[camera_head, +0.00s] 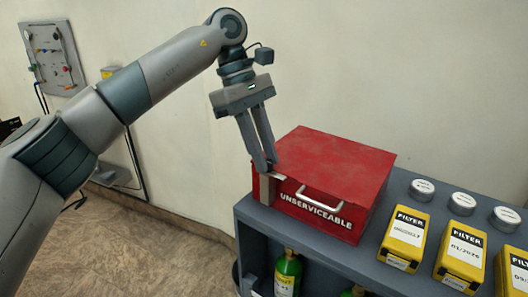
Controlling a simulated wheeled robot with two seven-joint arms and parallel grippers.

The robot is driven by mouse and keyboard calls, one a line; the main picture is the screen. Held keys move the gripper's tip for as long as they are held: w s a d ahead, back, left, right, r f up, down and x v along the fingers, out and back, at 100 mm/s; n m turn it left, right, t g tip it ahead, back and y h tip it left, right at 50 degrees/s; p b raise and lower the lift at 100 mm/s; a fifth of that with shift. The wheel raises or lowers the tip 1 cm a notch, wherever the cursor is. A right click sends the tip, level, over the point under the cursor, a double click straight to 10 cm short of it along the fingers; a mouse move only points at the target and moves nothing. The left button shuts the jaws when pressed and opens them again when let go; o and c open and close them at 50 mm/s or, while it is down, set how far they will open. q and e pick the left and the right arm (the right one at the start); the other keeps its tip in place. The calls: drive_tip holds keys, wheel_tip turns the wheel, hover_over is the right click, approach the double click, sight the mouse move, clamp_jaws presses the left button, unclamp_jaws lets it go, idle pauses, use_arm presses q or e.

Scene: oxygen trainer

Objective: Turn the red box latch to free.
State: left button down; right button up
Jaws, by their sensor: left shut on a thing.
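The red box (335,167) stands on the left end of the grey bench top, with its lid down. Its front reads "UNSERVICEABLE" and carries a pale handle (319,198). The latch (276,176) is a small light piece at the box's front left corner. My left gripper (265,166) comes down from above and is shut on the latch. The fingers partly hide it, so its exact angle is hard to tell. My right gripper is not in view.
Yellow filter boxes (404,236) and several round tins (422,188) stand on the bench (355,258) right of the red box. Green bottles (287,272) are on the shelf below. A panel (52,55) hangs on the wall at the left.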

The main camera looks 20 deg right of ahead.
use_arm(q)
drive_tip(key=c, duration=1.6)
unclamp_jaws()
drive_tip(key=shift+w+r, duration=0.1)
drive_tip(key=shift+p+v, duration=1.55)
drive_tip(key=shift+v, duration=7.05)
drive_tip(key=shift+a, duration=0.1)
